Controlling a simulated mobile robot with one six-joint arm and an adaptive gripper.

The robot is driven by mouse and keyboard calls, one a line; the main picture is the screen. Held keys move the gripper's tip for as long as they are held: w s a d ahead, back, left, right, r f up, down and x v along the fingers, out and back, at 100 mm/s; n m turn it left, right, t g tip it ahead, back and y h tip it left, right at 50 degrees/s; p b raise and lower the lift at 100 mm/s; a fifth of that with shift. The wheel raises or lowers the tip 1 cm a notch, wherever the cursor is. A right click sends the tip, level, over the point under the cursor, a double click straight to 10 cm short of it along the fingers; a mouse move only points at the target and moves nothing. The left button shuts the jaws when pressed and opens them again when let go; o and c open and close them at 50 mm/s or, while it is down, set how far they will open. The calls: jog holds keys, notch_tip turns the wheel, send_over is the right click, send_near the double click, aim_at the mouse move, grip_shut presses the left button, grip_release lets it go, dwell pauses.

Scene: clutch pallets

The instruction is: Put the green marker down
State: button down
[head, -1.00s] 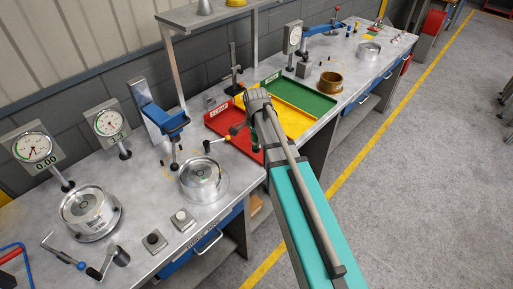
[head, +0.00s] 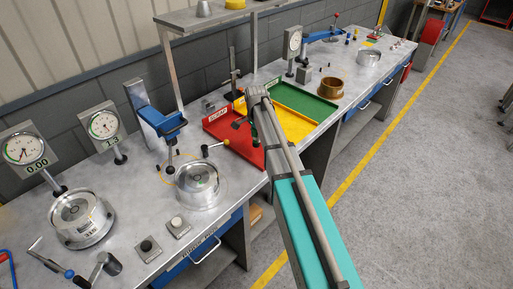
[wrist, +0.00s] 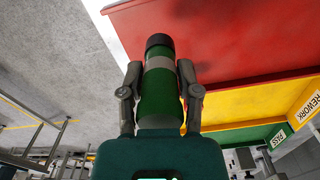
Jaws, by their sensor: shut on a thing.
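The green marker (wrist: 158,100), with a grey band and a black end, is gripped between the two fingers of my gripper (wrist: 160,72) in the wrist view. The black end points away from my palm. In the head view my gripper (head: 242,120) is small and partly hidden by my arm, over the area of the red and yellow trays. The red tray (wrist: 235,40) fills the upper right of the wrist view, beyond the marker. I cannot tell whether the marker touches anything.
The yellow tray (head: 296,126) and green tray (head: 318,105) adjoin the red one. A round metal clutch part (head: 198,197), a blue-handled press (head: 160,122) and dial gauges (head: 103,125) stand to the left. A brown ring (head: 330,87) stands to the right. Some bare bench lies between them.

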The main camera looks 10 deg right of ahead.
jog(key=shift+w+d+f+b, duration=0.2)
jog(key=shift+w+f+b, duration=0.6)
jog(key=shift+f, duration=0.15)
jog(key=shift+w+d+f+b, duration=0.15)
jog(key=shift+w+f+b, duration=0.6)
jog(key=shift+f, duration=0.2)
jog(key=shift+w+f+b, duration=0.3)
jog(key=shift+f+b, duration=1.7)
jog(key=shift+f, duration=0.2)
jog(key=shift+c, duration=1.5)
grip_release()
jog(key=shift+r, duration=0.1)
jog(key=shift+r, duration=0.15)
notch_tip(320, 180, up, 12)
jog(key=p, duration=1.2)
